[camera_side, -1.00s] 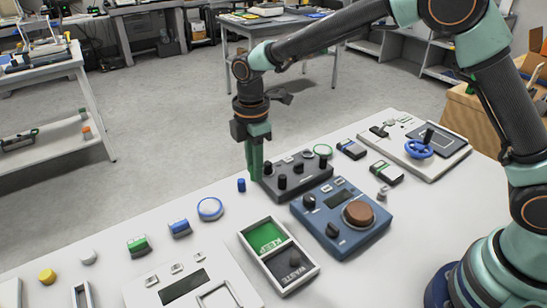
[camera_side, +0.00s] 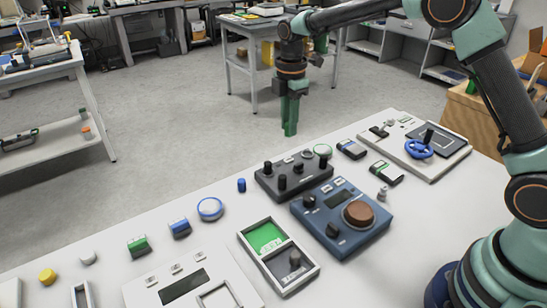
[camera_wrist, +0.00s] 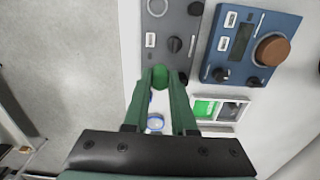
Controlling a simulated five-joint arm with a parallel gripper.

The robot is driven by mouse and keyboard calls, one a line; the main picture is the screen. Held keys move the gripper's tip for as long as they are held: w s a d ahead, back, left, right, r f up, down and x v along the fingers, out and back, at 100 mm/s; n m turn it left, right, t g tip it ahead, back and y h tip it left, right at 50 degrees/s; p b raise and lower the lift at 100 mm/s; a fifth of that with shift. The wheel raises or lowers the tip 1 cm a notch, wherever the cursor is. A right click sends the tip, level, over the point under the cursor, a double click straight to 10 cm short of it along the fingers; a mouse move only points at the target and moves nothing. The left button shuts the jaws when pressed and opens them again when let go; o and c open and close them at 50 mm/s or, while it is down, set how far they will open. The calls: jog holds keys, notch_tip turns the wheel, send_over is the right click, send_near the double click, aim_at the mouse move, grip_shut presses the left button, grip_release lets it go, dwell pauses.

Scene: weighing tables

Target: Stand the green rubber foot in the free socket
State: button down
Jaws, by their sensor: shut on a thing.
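My gripper (camera_side: 290,130) is shut and held up in the air beyond the table's far edge, behind the dark control box (camera_side: 309,178). In the wrist view, a rounded green piece, the green rubber foot (camera_wrist: 160,77), shows between the two fingertips. In the side view I cannot tell it apart from the green fingers. The dark box (camera_wrist: 172,80) lies just past the fingertips in the wrist view. It carries several black knobs and a pale ring (camera_wrist: 157,7), also visible in the side view (camera_side: 307,154). I cannot tell which fitting is the free socket.
A blue scale-like box (camera_side: 365,237) with a brown round top stands beside the dark box. A KEEP/WASTE tray (camera_side: 295,241) is in front, a dark piece in its WASTE half. A small blue cylinder (camera_side: 241,185) and blue ring (camera_side: 210,208) lie left. The air around my gripper is clear.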

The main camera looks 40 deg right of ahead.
jog(key=shift+w+d+f, duration=0.15)
jog(key=shift+d+f, duration=1.2)
jog(key=shift+f, duration=0.2)
jog(key=shift+w+d+f, duration=0.2)
jog(key=shift+d+f, duration=1.1)
jog(key=shift+f, duration=0.2)
jog(key=shift+w+d+f, duration=0.15)
jog(key=shift+d+f, duration=1.2)
jog(key=shift+f, duration=0.2)
jog(key=shift+f, duration=0.55)
jog(key=c, duration=0.7)
grip_release()
jog(key=shift+o, duration=0.2)
